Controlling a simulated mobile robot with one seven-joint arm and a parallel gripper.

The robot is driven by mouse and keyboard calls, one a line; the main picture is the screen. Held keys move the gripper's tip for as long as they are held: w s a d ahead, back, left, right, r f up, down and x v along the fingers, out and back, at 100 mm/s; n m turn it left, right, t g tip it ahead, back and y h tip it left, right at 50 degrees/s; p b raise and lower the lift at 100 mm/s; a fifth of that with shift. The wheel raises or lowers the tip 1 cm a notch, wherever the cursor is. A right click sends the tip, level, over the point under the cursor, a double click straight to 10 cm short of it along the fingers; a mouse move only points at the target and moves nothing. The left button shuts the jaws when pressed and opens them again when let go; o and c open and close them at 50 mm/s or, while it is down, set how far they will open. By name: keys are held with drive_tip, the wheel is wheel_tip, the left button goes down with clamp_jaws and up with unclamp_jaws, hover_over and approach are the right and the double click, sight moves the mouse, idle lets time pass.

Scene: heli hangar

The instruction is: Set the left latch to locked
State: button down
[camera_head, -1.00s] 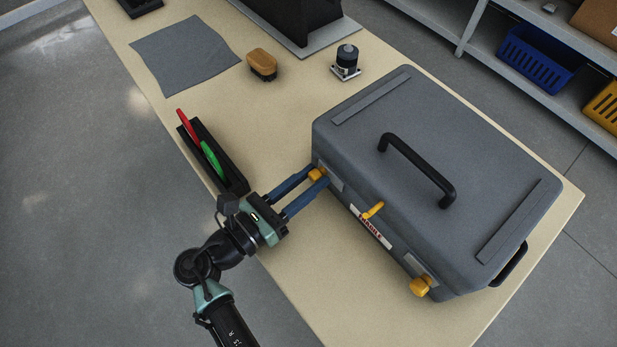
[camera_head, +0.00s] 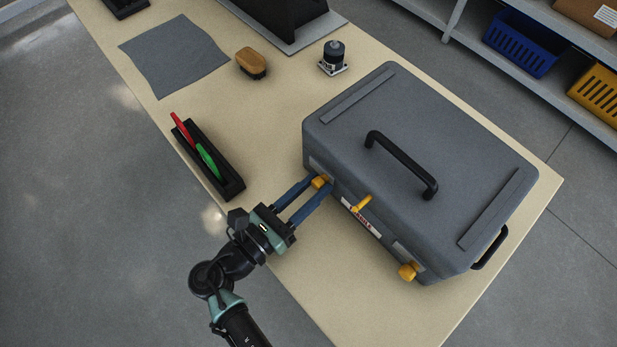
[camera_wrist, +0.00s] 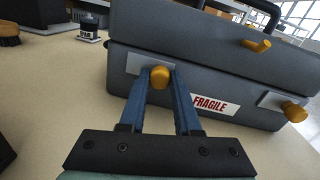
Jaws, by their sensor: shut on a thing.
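The grey case (camera_head: 400,150) lies closed on the bench, with a black handle on its lid. Its left latch (camera_head: 319,182) is a yellow knob on the front face; it also shows in the wrist view (camera_wrist: 160,77). My gripper (camera_head: 318,188) is shut on this left latch, with one blue finger on each side of the knob. In the wrist view my gripper (camera_wrist: 163,88) reaches straight to it. A middle yellow lever (camera_head: 362,203) and a right yellow latch (camera_head: 407,271) are on the same face. The fingers partly hide the left latch.
A black tray (camera_head: 229,186) with a red and a green pen stands left of my gripper. A brush (camera_head: 251,63), a grey cloth (camera_head: 174,56) and a dark round device (camera_head: 333,56) lie farther back. The bench (camera_head: 360,300) is bare in front of the case.

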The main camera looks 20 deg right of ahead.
drive_tip(key=shift+s+d, duration=0.1)
drive_tip(key=shift+s, duration=0.1)
drive_tip(key=c, duration=0.6)
unclamp_jaws()
drive_tip(key=v, duration=1.3)
drive_tip(key=shift+p, duration=0.3)
